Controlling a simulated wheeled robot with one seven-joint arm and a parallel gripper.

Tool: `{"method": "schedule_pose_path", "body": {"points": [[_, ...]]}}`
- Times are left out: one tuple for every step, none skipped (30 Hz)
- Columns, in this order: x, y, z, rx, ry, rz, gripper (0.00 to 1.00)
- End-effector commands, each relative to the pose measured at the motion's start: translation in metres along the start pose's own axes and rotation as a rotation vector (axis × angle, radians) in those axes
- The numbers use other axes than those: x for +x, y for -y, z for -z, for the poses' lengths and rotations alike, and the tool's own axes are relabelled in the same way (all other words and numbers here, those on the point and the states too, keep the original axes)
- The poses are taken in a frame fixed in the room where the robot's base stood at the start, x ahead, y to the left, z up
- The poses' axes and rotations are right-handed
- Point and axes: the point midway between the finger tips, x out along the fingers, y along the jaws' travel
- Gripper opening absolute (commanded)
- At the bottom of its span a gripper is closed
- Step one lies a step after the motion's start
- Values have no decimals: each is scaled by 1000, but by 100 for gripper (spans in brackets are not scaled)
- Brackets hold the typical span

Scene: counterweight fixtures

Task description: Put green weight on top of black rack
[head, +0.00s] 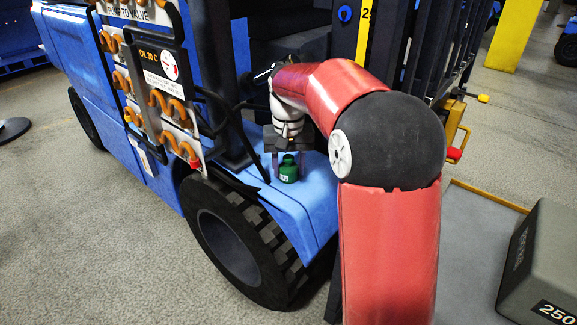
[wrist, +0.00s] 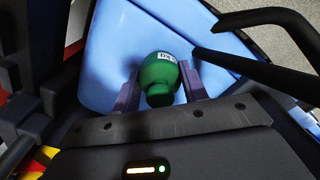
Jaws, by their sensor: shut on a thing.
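The green weight (head: 288,170) is a small bottle-shaped piece with a white label, at the blue fender of the forklift in the head view. It also shows in the wrist view (wrist: 160,76), between the two fingers. My gripper (head: 287,158) reaches down from above and is shut on the weight's narrow top; in the wrist view the fingers (wrist: 160,90) flank it on both sides. I cannot tell whether the weight touches the blue surface. I cannot make out the black rack with certainty; a black slatted frame (head: 445,45) stands at the upper right in the head view.
The blue fender (head: 315,205) lies above a large black tyre (head: 235,245). A black bar (wrist: 255,70) runs close to the gripper's right in the wrist view. A grey 250 block (head: 545,265) stands at the lower right. Open floor (head: 80,210) lies at left.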

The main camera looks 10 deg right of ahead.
Motion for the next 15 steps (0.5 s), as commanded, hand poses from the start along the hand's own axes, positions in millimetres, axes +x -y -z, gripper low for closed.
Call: {"method": "schedule_pose_path", "body": {"points": [[-1,0,0,0,-2,0,4],[-1,0,0,0,-2,0,4],[-1,0,0,0,-2,0,4],[-1,0,0,0,-2,0,4],[-1,0,0,0,-2,0,4],[0,0,0,0,-2,0,4],[1,0,0,0,-1,0,4],[2,0,0,0,-1,0,4],[2,0,0,0,0,0,47],[2,0,0,0,0,0,51],[2,0,0,0,0,0,55],[2,0,0,0,0,0,60],[2,0,0,0,0,0,64],[2,0,0,0,0,0,65],[2,0,0,0,0,0,65]]}}
